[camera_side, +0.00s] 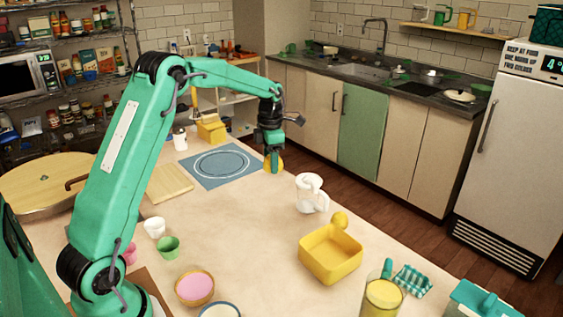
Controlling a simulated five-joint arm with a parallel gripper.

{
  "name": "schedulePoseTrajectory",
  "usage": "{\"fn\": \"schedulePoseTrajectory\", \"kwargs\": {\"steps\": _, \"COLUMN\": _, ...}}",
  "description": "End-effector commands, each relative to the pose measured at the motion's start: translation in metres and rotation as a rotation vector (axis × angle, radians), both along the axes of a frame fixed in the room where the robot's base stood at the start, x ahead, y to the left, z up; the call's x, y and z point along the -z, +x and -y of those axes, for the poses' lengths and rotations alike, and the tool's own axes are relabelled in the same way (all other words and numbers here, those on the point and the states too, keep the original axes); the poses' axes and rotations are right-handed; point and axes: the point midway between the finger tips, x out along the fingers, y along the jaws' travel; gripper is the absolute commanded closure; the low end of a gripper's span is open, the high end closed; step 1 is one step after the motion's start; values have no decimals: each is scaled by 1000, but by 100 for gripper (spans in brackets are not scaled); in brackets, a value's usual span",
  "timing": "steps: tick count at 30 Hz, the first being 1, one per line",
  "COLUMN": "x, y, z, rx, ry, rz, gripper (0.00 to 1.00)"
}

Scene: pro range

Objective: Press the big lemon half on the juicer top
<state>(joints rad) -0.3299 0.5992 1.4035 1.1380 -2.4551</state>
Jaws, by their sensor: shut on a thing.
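My gripper (273,163) points down and is shut on a yellow lemon half (280,163), held out over the table's far side. The fingers hide part of the lemon half. A white juicer (308,196) with a side handle stands on the table, to the right of and nearer than my gripper. The lemon half is apart from the juicer. A second, round yellow piece (340,219) sits by the back rim of the yellow bin; I cannot tell if it is a lemon half.
A blue mat (201,178) with rings lies left of my gripper. The yellow bin (321,264), a yellow-filled glass (382,298) and a checked cloth (412,280) are at the front right. Bowls and cups, including a green cup (168,247), stand at front left. The table's middle is clear.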

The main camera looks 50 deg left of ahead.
Motion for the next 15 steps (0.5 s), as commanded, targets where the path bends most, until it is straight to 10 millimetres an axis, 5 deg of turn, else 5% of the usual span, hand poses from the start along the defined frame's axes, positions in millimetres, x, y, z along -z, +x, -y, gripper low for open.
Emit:
{"fn": "schedulePoseTrajectory", "kwargs": {"steps": 6, "x": -17, "y": 38, "z": 31, "rx": 3, "ry": 1, "rz": 1, "gripper": 73}}
{"fn": "schedulePoseTrajectory", "kwargs": {"steps": 15, "x": -35, "y": 69, "z": 67, "rx": 2, "ry": 0, "rz": 0, "gripper": 73}}
